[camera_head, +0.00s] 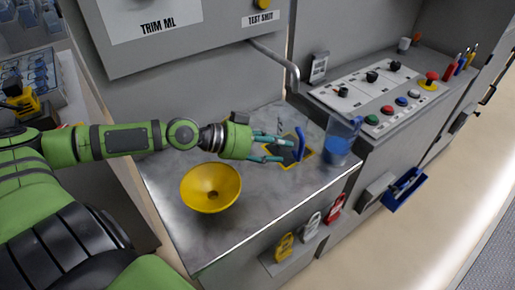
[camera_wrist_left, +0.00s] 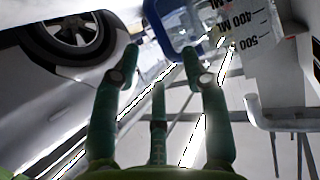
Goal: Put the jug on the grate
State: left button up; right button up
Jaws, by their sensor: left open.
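The clear jug (camera_head: 339,139) with blue liquid stands near the right end of the metal counter. Its blue handle (camera_head: 300,143) faces my left gripper, and jug markings such as 400 ML show in the left wrist view (camera_wrist_left: 238,22). A dark square with a yellow edge, apparently the grate (camera_head: 306,157), lies left of the jug, partly hidden by my fingers and the handle. My left gripper (camera_head: 284,149) is open above it, fingertips just short of the handle. In the left wrist view, the handle (camera_wrist_left: 186,30) is beyond the spread fingers (camera_wrist_left: 168,62). My right gripper is out of view.
A grey bent pipe (camera_head: 276,63) hangs above the counter. A control panel (camera_head: 371,92) with knobs and buttons stands right of the jug. Padlocks (camera_head: 311,224) hang on the front.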

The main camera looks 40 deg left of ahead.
pick_arm(q)
jog(key=p+v, duration=0.3)
jog(key=v, duration=0.1)
jog(key=shift+s+a+r, duration=0.15)
jog(key=shift+s+a, duration=0.1)
dwell(0.5)
